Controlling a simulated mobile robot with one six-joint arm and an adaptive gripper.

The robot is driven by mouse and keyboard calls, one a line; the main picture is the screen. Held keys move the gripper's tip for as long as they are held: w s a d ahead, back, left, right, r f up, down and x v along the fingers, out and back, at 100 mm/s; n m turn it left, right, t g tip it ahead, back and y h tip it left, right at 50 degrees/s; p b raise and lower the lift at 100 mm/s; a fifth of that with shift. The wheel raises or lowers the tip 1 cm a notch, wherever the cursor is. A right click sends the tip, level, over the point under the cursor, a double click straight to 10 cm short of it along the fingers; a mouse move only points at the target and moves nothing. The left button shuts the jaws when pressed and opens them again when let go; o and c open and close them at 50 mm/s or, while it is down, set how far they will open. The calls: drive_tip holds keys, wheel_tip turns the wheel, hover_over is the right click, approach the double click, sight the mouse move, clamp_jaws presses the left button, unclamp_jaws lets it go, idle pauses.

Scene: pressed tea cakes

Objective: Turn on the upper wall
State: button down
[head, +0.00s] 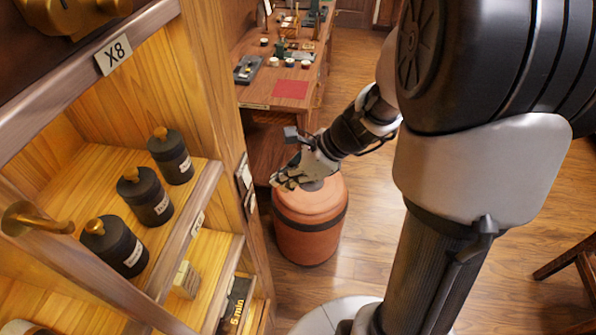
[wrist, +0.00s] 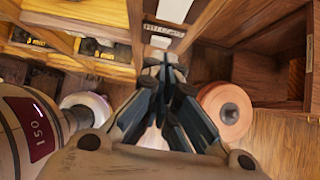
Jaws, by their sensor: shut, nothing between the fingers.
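Two small switch plates sit one above the other on the end panel of the shelf, seen edge-on in the head view: the upper wall switch (head: 243,173) and the lower one (head: 251,205). In the wrist view, a white plate (wrist: 174,10) shows at the top, with a labelled strip and another pale plate (wrist: 160,42) below it. My gripper (head: 277,181) is shut and empty, to the right of the panel, with its fingers pointing toward it. In the wrist view my fingertips (wrist: 165,62) overlap the area just below the pale plate. I cannot tell whether they touch anything.
A terracotta jar (head: 308,235) with a dark band stands on the floor below my gripper; it also shows in the wrist view (wrist: 226,108). The shelf at left holds black canisters (head: 145,196). A tea table (head: 285,60) stands behind.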

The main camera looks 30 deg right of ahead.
sight(247, 177)
drive_tip(key=w+a, duration=0.1)
drive_tip(key=a, duration=0.1)
drive_tip(key=w+a+f, duration=0.1)
drive_tip(key=a, duration=0.1)
drive_tip(key=shift+w+f, duration=0.2)
drive_tip(key=shift+w, duration=0.2)
